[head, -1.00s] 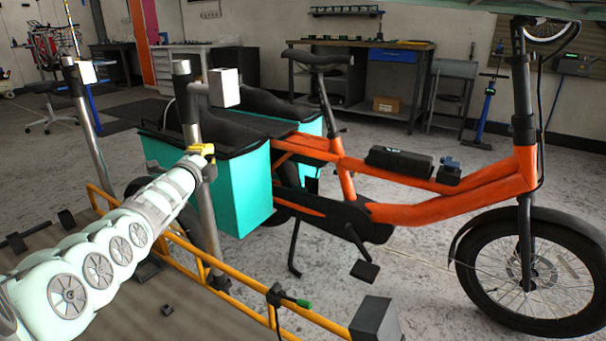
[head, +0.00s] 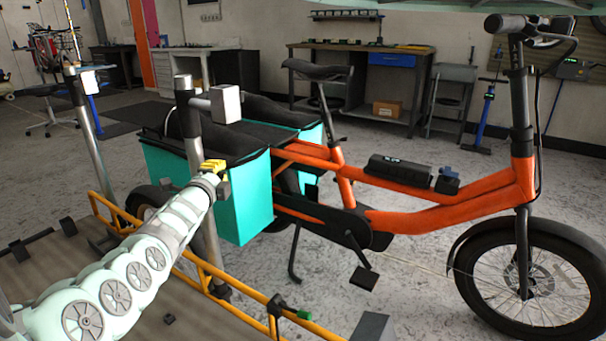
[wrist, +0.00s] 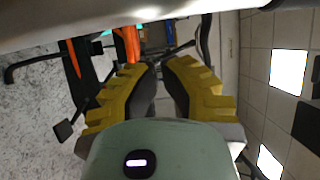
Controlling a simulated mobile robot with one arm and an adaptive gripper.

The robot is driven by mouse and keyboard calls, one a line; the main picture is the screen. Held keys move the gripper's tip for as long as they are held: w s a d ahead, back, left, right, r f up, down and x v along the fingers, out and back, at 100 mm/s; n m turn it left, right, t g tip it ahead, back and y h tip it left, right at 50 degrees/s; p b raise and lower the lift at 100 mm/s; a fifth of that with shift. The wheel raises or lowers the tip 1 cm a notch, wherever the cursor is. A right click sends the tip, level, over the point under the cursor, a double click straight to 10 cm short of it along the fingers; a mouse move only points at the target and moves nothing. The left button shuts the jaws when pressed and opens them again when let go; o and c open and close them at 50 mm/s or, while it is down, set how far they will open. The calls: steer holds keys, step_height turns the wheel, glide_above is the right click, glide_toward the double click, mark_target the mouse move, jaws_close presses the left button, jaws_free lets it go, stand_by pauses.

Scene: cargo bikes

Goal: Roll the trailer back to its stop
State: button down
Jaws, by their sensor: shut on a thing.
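The trailer has a wooden deck (head: 110,300) inside a yellow-orange rail frame (head: 250,291), in the lower left of the head view. Metal posts rise from it, a near post (head: 193,130) and a farther one (head: 83,115). My gripper (head: 214,168), with yellow fingers, is at the near post, below its pale block (head: 226,103). It is shut on this post; the exact contact is partly hidden. In the wrist view, the yellow fingers (wrist: 160,85) point up toward a pale bar across the top. I cannot make out a stop.
An orange cargo bike (head: 420,205) with teal side boxes (head: 250,198) stands just beyond the trailer. Its front wheel is at the right. A workbench (head: 360,65) and a blue pump (head: 487,110) are at the back wall. Grey floor is open beyond the bike.

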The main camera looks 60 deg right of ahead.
steer(key=p+v, duration=1)
steer(key=p, duration=0.1)
steer(key=shift+s+p, duration=0.4)
steer(key=shift+s, duration=0.05)
